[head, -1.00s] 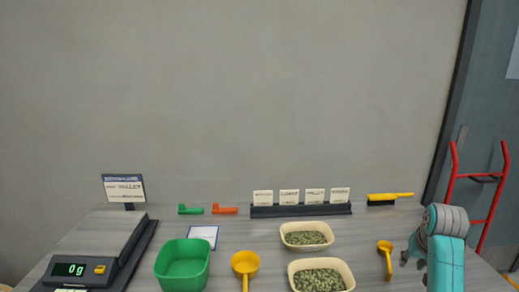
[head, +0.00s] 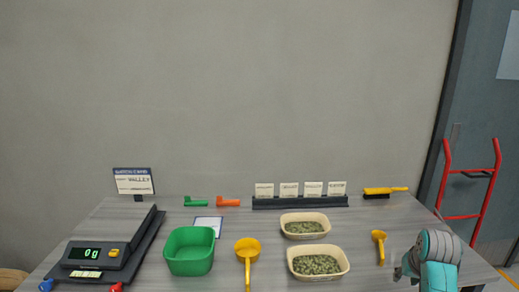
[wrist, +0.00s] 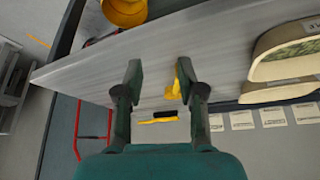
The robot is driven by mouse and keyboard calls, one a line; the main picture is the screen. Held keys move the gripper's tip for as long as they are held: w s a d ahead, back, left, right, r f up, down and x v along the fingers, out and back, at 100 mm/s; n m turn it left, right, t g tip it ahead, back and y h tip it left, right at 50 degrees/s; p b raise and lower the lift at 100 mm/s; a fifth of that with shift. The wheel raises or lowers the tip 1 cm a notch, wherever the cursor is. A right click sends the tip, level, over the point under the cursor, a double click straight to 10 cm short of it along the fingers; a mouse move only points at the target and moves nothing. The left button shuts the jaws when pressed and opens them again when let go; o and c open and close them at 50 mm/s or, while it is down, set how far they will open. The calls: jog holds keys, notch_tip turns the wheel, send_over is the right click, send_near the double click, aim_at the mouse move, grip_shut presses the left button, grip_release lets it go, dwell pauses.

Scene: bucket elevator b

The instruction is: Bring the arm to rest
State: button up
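My gripper (head: 402,271) is at the right end of the table in the head view, at the lower right. In the wrist view my gripper (wrist: 159,78) has its two fingers apart, with nothing held between them. A small yellow scoop (head: 379,246) lies on the table just left of my gripper. It shows in the wrist view (wrist: 176,88) beyond the right finger, which partly hides it.
The table carries a scale (head: 92,255) reading 0 g, a green tub (head: 189,250), a larger yellow scoop (head: 247,252), two cream bowls of green pieces (head: 304,226) (head: 318,263), a card rack (head: 300,202) and a yellow brush (head: 384,191). A red hand truck (head: 468,180) stands right of the table.

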jog(key=s+a+f+t, duration=0.1)
jog(key=s+a+f, duration=0.3)
jog(key=f, duration=0.4)
jog(key=s+a+f+t, duration=0.1)
jog(key=s+a+f, duration=0.4)
jog(key=f, duration=0.3)
jog(key=s+a+f+n+t, duration=0.1)
jog(key=s+a+f, duration=0.25)
jog(key=s, duration=0.35)
jog(key=s+a+f+n+t, duration=0.1)
jog(key=s+a+f+t, duration=0.1)
jog(key=s+a+f, duration=0.3)
jog(key=s+a+r+t, duration=0.1)
jog(key=s+a+r, duration=0.15)
jog(key=s, duration=0.65)
jog(key=s+a+r+t, duration=0.15)
jog(key=s+r, duration=0.25)
jog(key=s, duration=0.6)
jog(key=s+a+r+n+t+y, duration=0.1)
jog(key=s+a+r+t, duration=0.1)
jog(key=s+r, duration=1)
jog(key=shift+s+a+r+n+y, duration=0.2)
jog(key=shift+s+r+n+y, duration=0.15)
jog(key=shift+r, duration=0.5)
jog(key=shift+w, duration=0.1)
